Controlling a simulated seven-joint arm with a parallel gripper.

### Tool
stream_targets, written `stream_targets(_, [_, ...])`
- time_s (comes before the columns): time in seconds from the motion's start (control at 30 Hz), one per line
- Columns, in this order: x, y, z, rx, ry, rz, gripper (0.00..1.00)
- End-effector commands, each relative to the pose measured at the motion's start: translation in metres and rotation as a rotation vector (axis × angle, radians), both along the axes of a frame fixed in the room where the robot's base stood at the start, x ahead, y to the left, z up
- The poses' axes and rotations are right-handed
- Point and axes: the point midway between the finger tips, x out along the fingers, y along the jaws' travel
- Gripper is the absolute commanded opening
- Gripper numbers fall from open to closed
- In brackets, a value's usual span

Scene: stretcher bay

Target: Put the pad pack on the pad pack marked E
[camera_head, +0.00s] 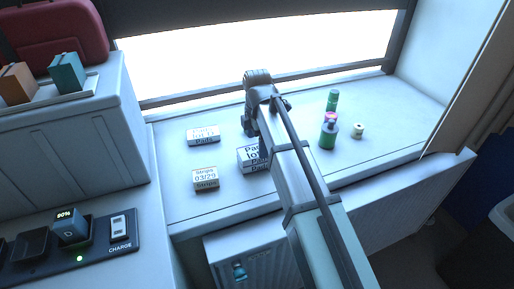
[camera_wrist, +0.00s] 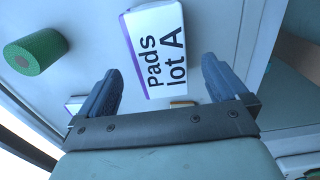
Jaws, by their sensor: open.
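A white pad pack with a purple edge, marked "Pads lot A" (camera_wrist: 155,47), lies ahead of my open gripper (camera_wrist: 161,68) in the wrist view, in line with the gap between the fingers. Nothing is held. In the head view a pad pack (camera_head: 247,157) is partly hidden behind my arm, its lot letter covered. My gripper (camera_head: 250,122) is over the sill there, its fingers mostly hidden. Another pad pack (camera_head: 203,135) lies flat further back on the left; its lot letter is too small to tell between B and E.
A strips pack (camera_head: 205,179) lies on the sill (camera_head: 180,207) at the front left. The wrist view shows a green roll (camera_wrist: 36,52). A charging dock (camera_head: 100,240) is at lower left.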

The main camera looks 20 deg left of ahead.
Motion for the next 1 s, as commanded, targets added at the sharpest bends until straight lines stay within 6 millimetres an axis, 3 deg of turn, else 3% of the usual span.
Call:
stream_targets(0.2, [0.001, 0.001, 0.039, 0.001, -0.001, 0.000, 1.00])
stream_targets(0.4, [0.001, 0.001, 0.065, 0.001, -0.001, 0.000, 1.00])
stream_targets(0.63, [0.000, 0.000, 0.079, 0.000, 0.000, 0.000, 1.00])
stream_targets(1.0, [0.000, 0.000, 0.080, 0.000, 0.000, 0.001, 1.00])
